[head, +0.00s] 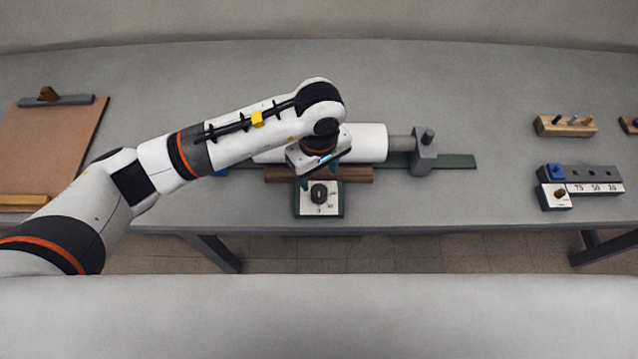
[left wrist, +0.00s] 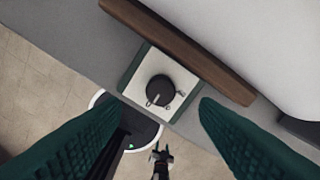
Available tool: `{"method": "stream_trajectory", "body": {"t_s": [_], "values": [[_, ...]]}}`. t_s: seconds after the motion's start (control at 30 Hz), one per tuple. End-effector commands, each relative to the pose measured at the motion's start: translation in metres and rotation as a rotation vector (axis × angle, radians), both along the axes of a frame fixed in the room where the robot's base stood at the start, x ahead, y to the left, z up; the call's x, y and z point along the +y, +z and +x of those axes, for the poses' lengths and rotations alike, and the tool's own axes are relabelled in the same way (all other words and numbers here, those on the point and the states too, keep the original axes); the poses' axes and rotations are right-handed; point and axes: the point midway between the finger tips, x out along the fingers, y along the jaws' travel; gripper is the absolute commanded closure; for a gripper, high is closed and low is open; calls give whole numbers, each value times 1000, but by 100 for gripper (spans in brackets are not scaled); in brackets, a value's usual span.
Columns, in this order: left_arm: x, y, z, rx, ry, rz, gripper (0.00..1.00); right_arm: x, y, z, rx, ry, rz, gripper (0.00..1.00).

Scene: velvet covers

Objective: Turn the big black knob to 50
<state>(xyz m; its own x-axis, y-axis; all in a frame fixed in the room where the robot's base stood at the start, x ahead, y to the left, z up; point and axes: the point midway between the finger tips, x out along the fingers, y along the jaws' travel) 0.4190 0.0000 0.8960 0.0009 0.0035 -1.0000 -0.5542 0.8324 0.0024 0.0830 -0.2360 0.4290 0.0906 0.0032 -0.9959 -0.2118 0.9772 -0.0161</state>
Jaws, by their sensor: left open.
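The big black knob (head: 319,192) sits on a pale square dial plate (head: 328,208) with a green edge, near the table's front edge. In the left wrist view the knob (left wrist: 160,90) shows from above, with a light pointer mark toward its lower left side. The plate's numbers are too small to read. My left gripper (head: 319,178) is over the far part of the plate, close to the knob. Its green fingers are spread wide in the left wrist view (left wrist: 150,120), with nothing between them.
A brown wooden bar (head: 355,175) lies right behind the dial plate, with a white roller (head: 370,142) behind it. A grey block (head: 424,155) stands right of the roller. A block marked 75, 50 and 20 (head: 596,188) is at the right. A clipboard (head: 50,140) lies far left.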

Motion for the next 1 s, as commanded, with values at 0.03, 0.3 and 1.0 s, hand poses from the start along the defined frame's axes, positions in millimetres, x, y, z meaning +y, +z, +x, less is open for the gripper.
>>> {"method": "stream_trajectory", "body": {"t_s": [0.03, 0.3, 1.0], "values": [[0, -9, -2, 7, 1, 1, 44, 0, 5, 0, 0, 0, 0, 57], [-1, -56, -1, 4, 1, -3, 44, 0, 14, 0, 0, 0, 0, 57], [-1, -71, 0, 1, 0, -3, 80, 0, 15, 0, 0, 2, 0, 57]]}}
